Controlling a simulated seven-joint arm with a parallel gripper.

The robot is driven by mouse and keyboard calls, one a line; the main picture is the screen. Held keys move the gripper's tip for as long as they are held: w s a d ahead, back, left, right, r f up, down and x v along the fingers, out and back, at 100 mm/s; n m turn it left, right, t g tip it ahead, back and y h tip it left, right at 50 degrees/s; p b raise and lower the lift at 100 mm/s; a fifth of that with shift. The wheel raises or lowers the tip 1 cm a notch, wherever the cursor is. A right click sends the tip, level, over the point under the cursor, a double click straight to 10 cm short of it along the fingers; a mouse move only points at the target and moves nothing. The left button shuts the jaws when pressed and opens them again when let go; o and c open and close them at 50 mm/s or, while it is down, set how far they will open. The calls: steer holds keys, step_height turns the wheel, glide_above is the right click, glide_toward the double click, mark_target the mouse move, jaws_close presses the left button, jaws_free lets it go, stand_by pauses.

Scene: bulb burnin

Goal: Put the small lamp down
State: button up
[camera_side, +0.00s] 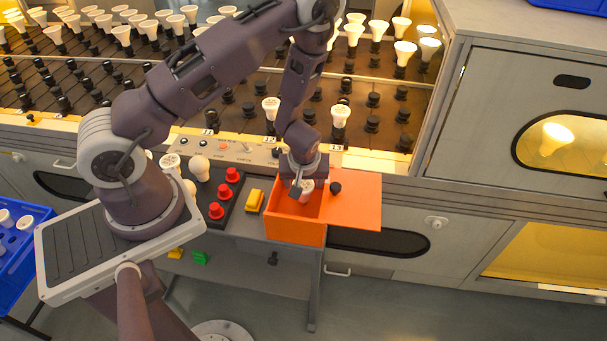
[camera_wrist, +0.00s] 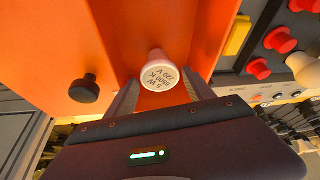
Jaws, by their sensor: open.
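The small lamp (camera_wrist: 159,75) is white, with a round face printed "5 W" and "220 V". It is in the orange box (camera_side: 295,232), and in the side view its pale top (camera_side: 307,186) shows beside the gripper tip. My gripper (camera_side: 299,190) reaches down into the box's opening. In the wrist view my gripper's fingers (camera_wrist: 160,100) stand apart on either side of the lamp's near end, with gaps that look clear. The lamp's lower part and its contact with the box floor are hidden.
The box's orange lid (camera_side: 353,205) with a black knob (camera_side: 335,187) lies to its right. A yellow block (camera_side: 254,201) and red buttons (camera_side: 216,211) are to its left. Racks of sockets with several white lamps (camera_side: 340,115) stand behind. A blue crate (camera_side: 15,240) is at far left.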

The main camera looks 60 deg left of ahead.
steer(key=s+d+r+m+h, duration=0.1)
steer(key=d+r, duration=0.2)
steer(key=r, duration=0.5)
steer(key=s+d+r+m+t+h, duration=0.1)
steer(key=d+r+m+h, duration=0.15)
steer(key=r, duration=0.55)
steer(key=s+d+r, duration=0.1)
steer(key=d+r, duration=0.3)
steer(key=r, duration=0.4)
steer(key=s+r+m+t, duration=0.2)
steer(key=s+r+m, duration=0.5)
steer(key=s+r, duration=0.6)
steer(key=s, duration=0.4)
steer(key=shift+m, duration=0.35)
steer(key=shift+a, duration=0.1)
